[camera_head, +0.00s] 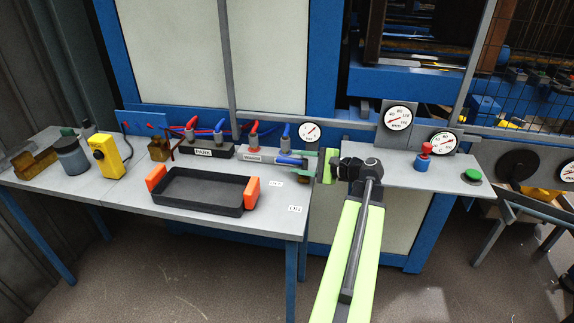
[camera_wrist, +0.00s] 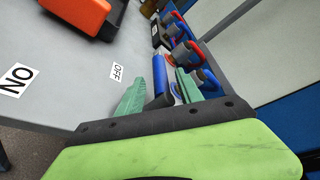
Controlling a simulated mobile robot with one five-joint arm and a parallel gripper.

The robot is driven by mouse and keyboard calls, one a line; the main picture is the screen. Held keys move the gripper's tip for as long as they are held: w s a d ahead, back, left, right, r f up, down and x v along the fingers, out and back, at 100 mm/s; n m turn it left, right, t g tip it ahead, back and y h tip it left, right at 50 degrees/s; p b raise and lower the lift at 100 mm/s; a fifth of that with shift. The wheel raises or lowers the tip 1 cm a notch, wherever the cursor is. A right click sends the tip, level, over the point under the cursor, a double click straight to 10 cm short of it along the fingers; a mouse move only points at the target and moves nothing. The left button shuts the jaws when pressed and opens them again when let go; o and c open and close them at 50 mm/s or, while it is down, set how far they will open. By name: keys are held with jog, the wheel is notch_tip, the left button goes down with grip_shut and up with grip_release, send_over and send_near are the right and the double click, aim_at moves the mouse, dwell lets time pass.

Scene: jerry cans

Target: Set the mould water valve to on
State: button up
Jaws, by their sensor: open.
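The mould water valve appears as a blue lever handle (camera_head: 289,161) at the right end of the back row on the table, lying roughly flat. In the wrist view the blue handle (camera_wrist: 160,74) lies between the two green fingers of my open gripper (camera_wrist: 161,88); I cannot tell whether they touch it. In the head view my gripper (camera_head: 312,166) is at the handle's right end. A white OFF label (camera_wrist: 117,71) and a white ON label (camera_wrist: 16,79) lie on the tabletop. The ON label (camera_head: 295,209) is nearer the front edge. The valve's body is partly hidden.
A black tray with orange handles (camera_head: 200,190) stands on the table left of the labels. Behind it are a PARK block (camera_head: 208,150) and red and blue hose fittings (camera_head: 254,135).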

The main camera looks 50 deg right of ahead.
aim_at(288, 161)
jog(key=x, duration=0.4)
jog(key=shift+w+f+b, duration=0.1)
jog(key=shift+w+b, duration=0.2)
grip_shut()
dwell(1.1)
